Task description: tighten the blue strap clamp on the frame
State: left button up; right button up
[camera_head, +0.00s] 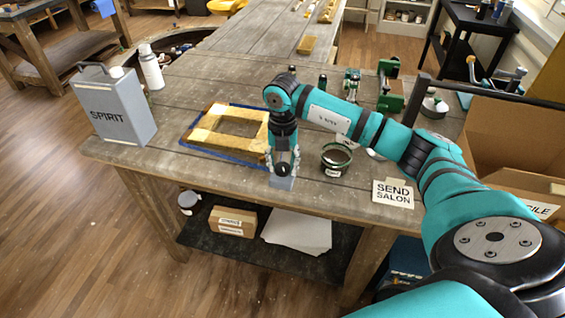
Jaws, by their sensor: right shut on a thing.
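A gilt, yellowish rectangular frame (203,136) lies flat on the wooden workbench, left of my right gripper. A blue strap (207,154) runs around its outer edge; its right side is partly hidden behind my right arm. My right gripper (283,168) points down at the bench's front edge, just right of the frame's near right corner. It is shut on a small grey-blue piece (282,183) below its fingers. I cannot tell whether this piece is part of the strap clamp. My left gripper is out of view.
A grey SPIRIT can (112,108) and a white bottle (150,68) stand at the left. A cardboard box (520,150) stands at far right.

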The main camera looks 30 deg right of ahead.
aim_at(283, 165)
jog(key=shift+r, duration=0.1)
jog(key=o, duration=1.1)
jog(key=shift+o, duration=0.2)
notch_tip(283, 165, up, 12)
